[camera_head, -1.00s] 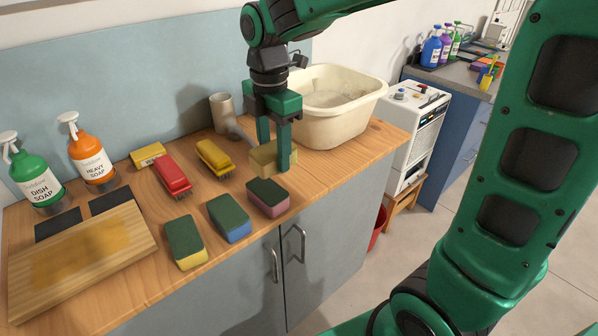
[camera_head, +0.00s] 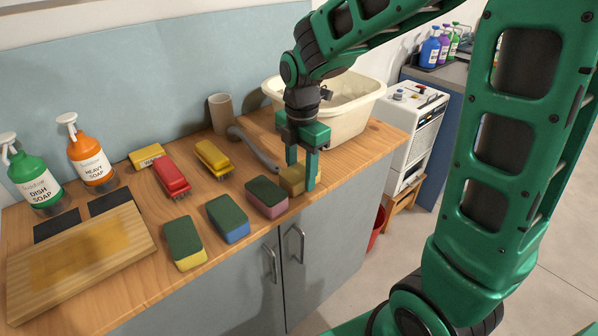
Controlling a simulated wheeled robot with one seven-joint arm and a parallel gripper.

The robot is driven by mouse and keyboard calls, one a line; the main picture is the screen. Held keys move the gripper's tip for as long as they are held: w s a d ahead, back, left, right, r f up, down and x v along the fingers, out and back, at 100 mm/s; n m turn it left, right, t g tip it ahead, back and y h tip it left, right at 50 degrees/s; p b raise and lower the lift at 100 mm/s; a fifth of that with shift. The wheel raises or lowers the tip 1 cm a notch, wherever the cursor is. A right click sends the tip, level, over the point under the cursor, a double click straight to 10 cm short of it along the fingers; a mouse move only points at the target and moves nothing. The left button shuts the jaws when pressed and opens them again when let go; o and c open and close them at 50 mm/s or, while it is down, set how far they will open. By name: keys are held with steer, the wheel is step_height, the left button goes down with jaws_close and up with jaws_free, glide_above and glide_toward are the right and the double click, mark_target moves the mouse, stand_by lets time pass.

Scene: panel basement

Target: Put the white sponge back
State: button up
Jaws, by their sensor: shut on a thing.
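My gripper (camera_head: 301,175) is shut on a tan, pale block (camera_head: 292,181), which looks like the white sponge; the fingers hide part of it. The block is low at the counter's front edge, just right of the pink sponge (camera_head: 266,198). I cannot tell whether it touches the wood. The pink sponge, a blue sponge (camera_head: 229,219) and a yellow sponge (camera_head: 185,243), all with dark green tops, lie in a row along the front edge.
Behind are a red brush (camera_head: 171,178), a yellow brush (camera_head: 213,158), a grey curved handle (camera_head: 252,150), a brown cup (camera_head: 221,114) and a cream basin (camera_head: 345,112). The counter (camera_head: 225,185) ends close to the row.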

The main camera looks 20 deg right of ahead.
mark_target(301, 169)
steer(key=o, duration=0.9)
steer(key=shift+o, duration=0.2)
step_height(301, 169, up, 12)
steer(key=s+d+f+m, duration=0.4)
steer(key=s+d+m, duration=0.4)
steer(key=s+m, duration=0.3)
steer(key=s+d+f+m, duration=0.4)
steer(key=s+d+m, duration=0.5)
steer(key=m, duration=0.8)
steer(key=s, duration=0.3)
steer(key=shift+s+f, duration=0.2)
